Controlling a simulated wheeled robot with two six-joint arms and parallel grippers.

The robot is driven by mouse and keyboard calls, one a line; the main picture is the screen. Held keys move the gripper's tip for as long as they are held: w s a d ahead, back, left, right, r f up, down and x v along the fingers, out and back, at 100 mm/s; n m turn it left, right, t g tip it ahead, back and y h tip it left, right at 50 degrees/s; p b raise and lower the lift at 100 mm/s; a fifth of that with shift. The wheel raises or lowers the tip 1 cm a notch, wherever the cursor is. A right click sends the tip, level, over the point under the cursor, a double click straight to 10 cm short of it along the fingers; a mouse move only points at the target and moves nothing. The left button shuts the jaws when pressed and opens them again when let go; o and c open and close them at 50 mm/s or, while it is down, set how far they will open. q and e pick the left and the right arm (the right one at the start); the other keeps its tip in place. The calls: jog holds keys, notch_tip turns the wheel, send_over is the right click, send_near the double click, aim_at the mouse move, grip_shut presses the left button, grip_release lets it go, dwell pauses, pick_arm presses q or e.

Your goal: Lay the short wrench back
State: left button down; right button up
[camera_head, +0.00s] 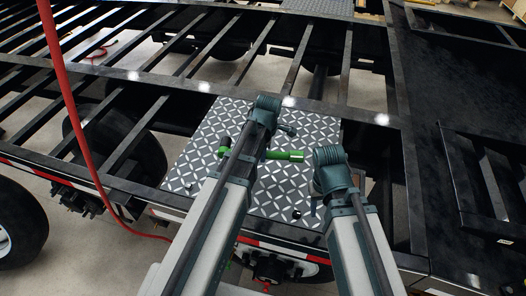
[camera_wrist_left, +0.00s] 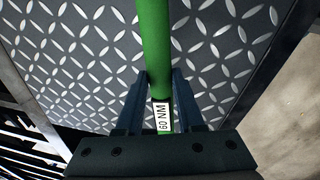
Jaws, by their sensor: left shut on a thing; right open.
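A green wrench (camera_head: 288,155) lies crosswise over the diamond-pattern metal plate (camera_head: 205,155) in the head view. Its other end shows left of my arm, and the arm hides its middle. My left gripper (camera_head: 261,152) is shut on this wrench. In the left wrist view the green wrench (camera_wrist_left: 154,40) runs up between the two blue fingers, with a white "60 NM" label by the palm. I cannot tell whether the wrench touches the plate. My right gripper (camera_head: 316,205) is open, low over the plate's right side, and holds nothing visible.
Black trailer frame beams (camera_head: 130,75) with open gaps surround the plate. A red hose (camera_head: 70,110) hangs at the left, and a wheel (camera_head: 18,225) stands at the lower left. A dark flat deck (camera_head: 455,75) lies to the right. Bare plate shows around the wrench.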

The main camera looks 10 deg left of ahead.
pick_arm(q)
jog(key=shift+f+b, duration=3.4)
jog(key=shift+f, duration=0.15)
pick_arm(e)
send_over(317, 227)
jog(key=shift+a+f, duration=0.2)
jog(key=shift+f, duration=3.3)
pick_arm(q)
jog(key=shift+f+b, duration=0.5)
jog(key=shift+b, duration=0.05)
pick_arm(e)
jog(key=shift+f, duration=0.55)
pick_arm(q)
jog(key=shift+c, duration=2.2)
grip_release()
jog(key=shift+r, duration=0.15)
pick_arm(e)
jog(key=shift+r, duration=0.15)
pick_arm(q)
notch_tip(317, 227, up, 14)
jog(key=s+d+p, duration=0.1)
jog(key=p, duration=1.2)
jog(key=shift+s+f+p, duration=0.25)
jog(key=shift+p, duration=0.15)
pick_arm(e)
notch_tip(317, 227, up, 14)
jog(key=shift+f, duration=0.25)
pick_arm(q)
jog(key=shift+d, duration=0.15)
